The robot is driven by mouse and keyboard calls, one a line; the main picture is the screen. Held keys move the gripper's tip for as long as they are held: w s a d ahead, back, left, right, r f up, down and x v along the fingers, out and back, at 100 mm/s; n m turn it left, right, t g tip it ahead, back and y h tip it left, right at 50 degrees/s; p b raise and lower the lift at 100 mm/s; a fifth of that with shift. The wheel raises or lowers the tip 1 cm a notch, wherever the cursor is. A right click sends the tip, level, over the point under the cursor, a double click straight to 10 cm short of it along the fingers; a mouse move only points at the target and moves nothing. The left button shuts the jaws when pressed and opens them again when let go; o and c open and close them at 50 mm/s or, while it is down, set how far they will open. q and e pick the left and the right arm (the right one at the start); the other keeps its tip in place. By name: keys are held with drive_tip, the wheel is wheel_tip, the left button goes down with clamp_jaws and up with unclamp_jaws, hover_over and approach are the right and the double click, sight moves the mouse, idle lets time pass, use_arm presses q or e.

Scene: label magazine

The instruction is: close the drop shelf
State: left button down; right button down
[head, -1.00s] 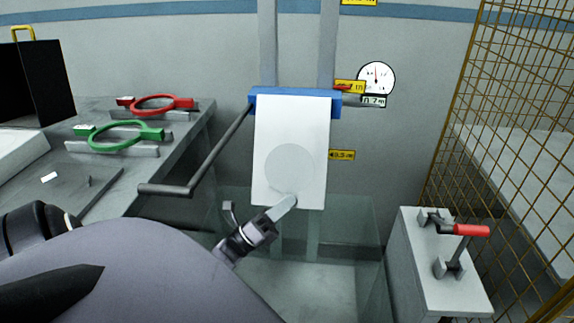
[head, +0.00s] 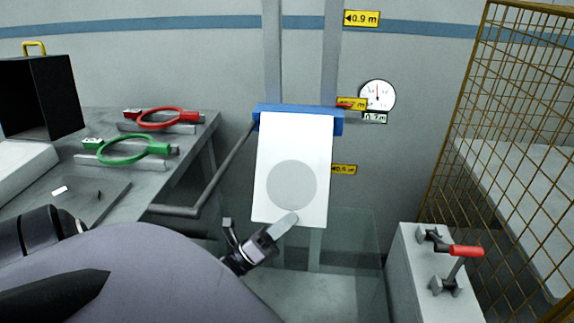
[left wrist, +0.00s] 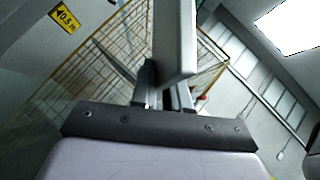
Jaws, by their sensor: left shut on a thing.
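The drop shelf (head: 294,142) is a white panel with a grey disc on its face. It hangs down from a blue bar (head: 350,122) on the wall rails. Whether it is tilted away from the wall is hard to tell. My left gripper (head: 286,221) is shut on the panel's lower edge; one finger lies over the front face. In the left wrist view the pale panel edge (left wrist: 176,40) runs up from between the fingers (left wrist: 166,98). The rear finger is hidden in the head view. My right gripper is not in view.
A grey crank-like bar (head: 213,181) runs beside the panel's left. A bench (head: 118,190) at left holds red (head: 167,118) and green (head: 128,149) ring-shaped tools. A pedestal (head: 412,290) with a red-handled clamp (head: 466,251) and a mesh fence (head: 480,110) stand right.

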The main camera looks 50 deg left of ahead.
use_arm(q)
drive_tip(key=c, duration=1.2)
unclamp_jaws()
drive_tip(key=shift+r, duration=0.1)
drive_tip(key=shift+c, duration=0.2)
drive_tip(key=shift+s+f, duration=0.25)
drive_tip(key=shift+f, duration=0.05)
drive_tip(key=b+v, duration=0.2)
drive_tip(key=v, duration=0.4)
drive_tip(key=shift+s+b, duration=0.25)
drive_tip(key=shift+b, duration=0.15)
drive_tip(key=shift+w+a, duration=0.1)
drive_tip(key=shift+a, duration=0.05)
